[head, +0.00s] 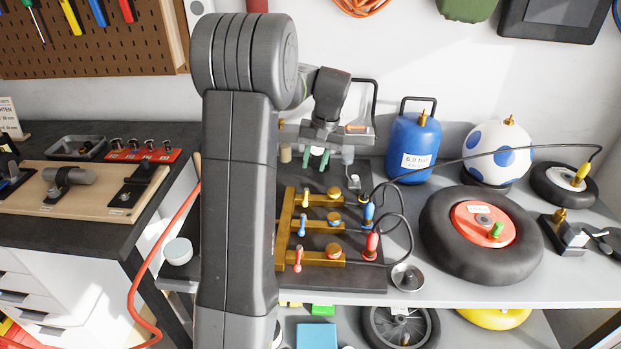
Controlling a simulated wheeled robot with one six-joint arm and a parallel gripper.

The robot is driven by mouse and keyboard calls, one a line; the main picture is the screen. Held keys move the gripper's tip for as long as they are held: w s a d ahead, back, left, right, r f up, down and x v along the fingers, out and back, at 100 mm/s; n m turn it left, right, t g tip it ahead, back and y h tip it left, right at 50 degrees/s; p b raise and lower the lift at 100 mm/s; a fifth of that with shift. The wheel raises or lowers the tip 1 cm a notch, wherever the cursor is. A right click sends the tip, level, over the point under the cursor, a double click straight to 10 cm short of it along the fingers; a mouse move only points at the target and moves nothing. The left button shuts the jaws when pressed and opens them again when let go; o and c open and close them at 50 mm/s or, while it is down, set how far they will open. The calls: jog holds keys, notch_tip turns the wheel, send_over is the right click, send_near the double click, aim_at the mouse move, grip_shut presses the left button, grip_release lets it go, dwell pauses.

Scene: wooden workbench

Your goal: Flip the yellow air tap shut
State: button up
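A brass manifold (286,232) with three branches lies on a dark plate on the bench. The yellow air tap (305,196) is a small yellow lever on the farthest branch, standing up from it. A blue lever (302,225) and a red lever (298,259) stand on the nearer branches. My gripper (316,160) is behind and above the yellow tap, pointing down. Its two green fingertips are apart with nothing seen between them. It appears clear of the lever. My arm covers the area left of the manifold.
Black hoses loop there. A blue tank (413,148), a white ball with blue spots (497,152) and a large tyre (445,245) stand further right.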

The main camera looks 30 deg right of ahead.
aim_at(306, 193)
jog(key=shift+s+d+r, duration=0.15)
jog(key=shift+d+r, duration=0.05)
jog(key=shift+r, duration=0.95)
jog(key=shift+s+d+r, duration=0.1)
jog(key=shift+d+r, duration=0.1)
jog(key=shift+r, duration=0.9)
jog(key=shift+f, duration=0.1)
jog(key=f, duration=0.4)
jog(key=w+a+f, duration=0.1)
jog(key=f, duration=0.4)
jog(key=a+f, duration=0.1)
jog(key=f, duration=0.3)
jog(key=shift+w+a+f+p, duration=0.2)
jog(key=shift+p, duration=0.1)
notch_tip(306, 193, up, 14)
jog(key=s+d+f, duration=0.1)
jog(key=d, duration=0.1)
jog(key=f, duration=0.4)
jog(key=a+f, duration=0.1)
jog(key=f, duration=0.3)
jog(key=w+a+f, duration=0.1)
jog(key=f, duration=0.3)
jog(key=shift+f, duration=0.5)
jog(key=m, duration=0.5)
jog(key=shift+w+a+t+h+p, duration=0.1)
jog(key=shift+a+t+h+p, duration=0.2)
jog(key=shift+a+p, duration=0.05)
